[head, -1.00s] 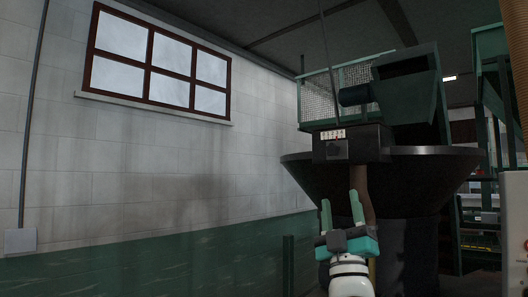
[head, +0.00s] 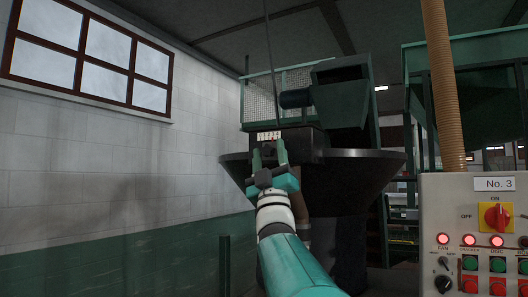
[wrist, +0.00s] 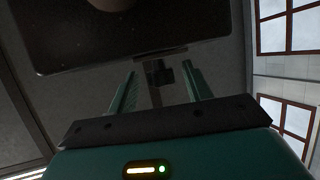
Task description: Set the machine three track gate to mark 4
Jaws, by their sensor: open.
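A dark box (head: 305,143) with a pale marked scale strip (head: 268,136) sits on the front of the hopper machine; I take it as the track gate, but its marks are too small to read. My gripper (head: 269,150) is open and empty, raised in front of the box, just below the strip. In the wrist view my gripper (wrist: 161,82) has its two green fingers apart. A small dark block (wrist: 163,74), perhaps the gate's knob, shows between and beyond the fingertips, with no clear contact. The gripper hides part of the box's front in the head view.
A wide dark bowl (head: 350,170) flares out below the box. A control panel marked No. 3 (head: 480,205), with a red rotary switch (head: 496,216), lamps and buttons, stands at the right. A ribbed hose (head: 444,90) hangs behind it. A green post (head: 225,255) stands at the left.

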